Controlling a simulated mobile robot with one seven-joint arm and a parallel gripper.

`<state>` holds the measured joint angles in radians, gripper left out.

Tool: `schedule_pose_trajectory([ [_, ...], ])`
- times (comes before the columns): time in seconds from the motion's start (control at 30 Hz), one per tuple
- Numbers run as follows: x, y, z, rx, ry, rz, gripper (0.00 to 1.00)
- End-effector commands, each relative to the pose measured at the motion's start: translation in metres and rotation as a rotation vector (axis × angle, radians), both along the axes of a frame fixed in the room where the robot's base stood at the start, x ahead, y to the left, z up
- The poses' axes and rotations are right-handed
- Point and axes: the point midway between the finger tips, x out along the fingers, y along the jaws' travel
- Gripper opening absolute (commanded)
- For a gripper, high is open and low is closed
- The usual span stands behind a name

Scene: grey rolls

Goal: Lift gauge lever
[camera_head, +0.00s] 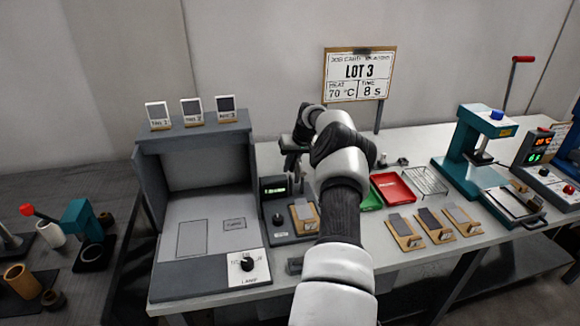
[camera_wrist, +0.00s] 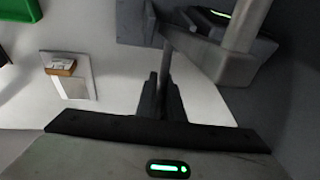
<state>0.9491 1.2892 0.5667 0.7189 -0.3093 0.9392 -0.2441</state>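The gauge (camera_head: 285,210) stands beside the grey lamp booth in the head view, with a small green-lit display on its front. A specimen on a wooden holder (camera_head: 304,214) sits on the gauge's base. My gripper (camera_head: 291,160) is at the top of the gauge, partly hidden by my wrist and arm. In the wrist view my gripper's dark fingers (camera_wrist: 164,98) lie close on both sides of a thin grey lever (camera_wrist: 166,66), apparently shut on it. The lever runs toward a grey gauge body (camera_wrist: 236,68). The lever cannot be made out in the head view.
The lamp booth (camera_head: 202,262) stands close on the left. Red tray (camera_head: 394,188), green tray (camera_head: 371,199) and wire rack (camera_head: 426,182) lie right of my arm. Sample holders (camera_head: 434,224) line the front. A teal press (camera_head: 474,148) stands further right. A job card sign (camera_head: 358,75) stands behind.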

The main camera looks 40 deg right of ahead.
Motion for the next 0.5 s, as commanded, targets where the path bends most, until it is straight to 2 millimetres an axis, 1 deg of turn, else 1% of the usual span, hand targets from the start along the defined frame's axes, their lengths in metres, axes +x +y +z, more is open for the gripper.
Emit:
schedule_pose_trajectory([
  [0.03,-0.0002,0.0007,-0.0014,0.002,0.001,0.001,0.16],
  [0.1,-0.0002,0.0007,-0.0013,0.001,0.002,0.0,0.26],
  [0.37,-0.0003,0.0002,-0.0005,0.0,0.001,0.0,0.26],
  [0.5,-0.0025,-0.0005,0.0076,-0.002,0.0,0.0,0.26],
])
